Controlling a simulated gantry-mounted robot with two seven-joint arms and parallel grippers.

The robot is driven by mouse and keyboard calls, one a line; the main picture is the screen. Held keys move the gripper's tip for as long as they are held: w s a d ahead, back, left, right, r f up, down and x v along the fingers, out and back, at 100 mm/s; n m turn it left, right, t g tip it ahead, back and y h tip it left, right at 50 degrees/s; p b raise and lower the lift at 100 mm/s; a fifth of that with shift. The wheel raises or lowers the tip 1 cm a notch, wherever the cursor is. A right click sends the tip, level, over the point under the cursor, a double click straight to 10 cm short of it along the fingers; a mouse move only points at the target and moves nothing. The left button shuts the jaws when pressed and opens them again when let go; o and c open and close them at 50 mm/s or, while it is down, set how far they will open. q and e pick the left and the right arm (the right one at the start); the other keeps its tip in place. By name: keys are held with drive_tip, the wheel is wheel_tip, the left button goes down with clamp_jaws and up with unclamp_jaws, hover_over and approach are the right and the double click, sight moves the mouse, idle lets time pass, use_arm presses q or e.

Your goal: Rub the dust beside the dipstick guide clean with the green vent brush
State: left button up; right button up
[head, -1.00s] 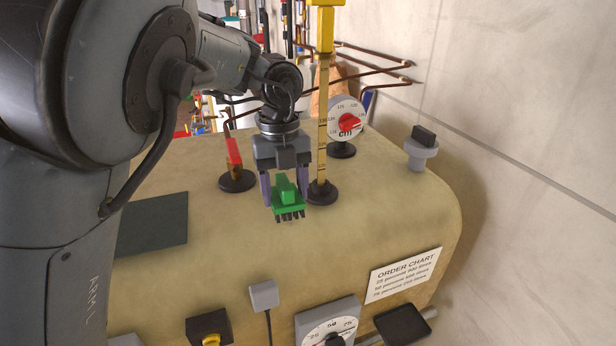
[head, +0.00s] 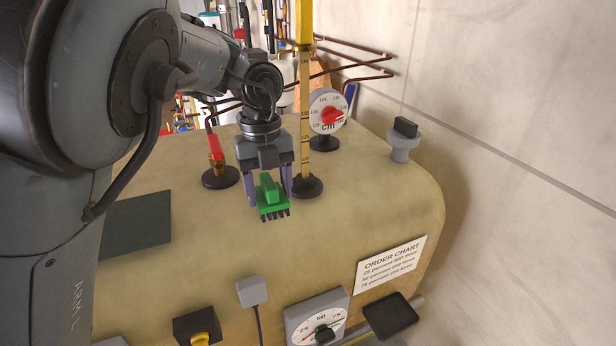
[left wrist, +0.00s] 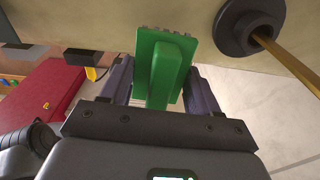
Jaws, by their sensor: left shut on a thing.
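The green vent brush (head: 271,194) is held between the fingers of my left gripper (head: 268,200), bristles pointing down toward the tan boiler top (head: 330,215). Whether the bristles touch the surface I cannot tell. In the left wrist view the brush (left wrist: 162,70) sits between both fingers. The dipstick guide, a yellow scale rod on a round black base (head: 307,187), stands just right of the gripper. Its base also shows at the upper right of the left wrist view (left wrist: 249,25). I cannot make out a distinct dust patch. My right gripper is not in view.
A red-handled valve (head: 217,160) stands left of the gripper. A round cm dial (head: 328,112) and a grey capped fitting (head: 402,140) are behind and right. A dark green pad (head: 136,224) lies at left. The boiler's front edge carries a gauge (head: 316,318).

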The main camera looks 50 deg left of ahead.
use_arm(q)
drive_tip(key=shift+f, duration=0.55)
drive_tip(key=shift+p, duration=0.35)
idle(1.1)
drive_tip(key=shift+f, duration=0.1)
idle(0.5)
drive_tip(key=shift+d, duration=0.1)
drive_tip(key=shift+s+d+p, duration=0.15)
drive_tip(key=shift+d+p, duration=0.25)
drive_tip(key=shift+d, duration=0.05)
drive_tip(key=shift+a, duration=0.3)
drive_tip(key=shift+w+a, duration=0.3)
drive_tip(key=shift+a, duration=0.5)
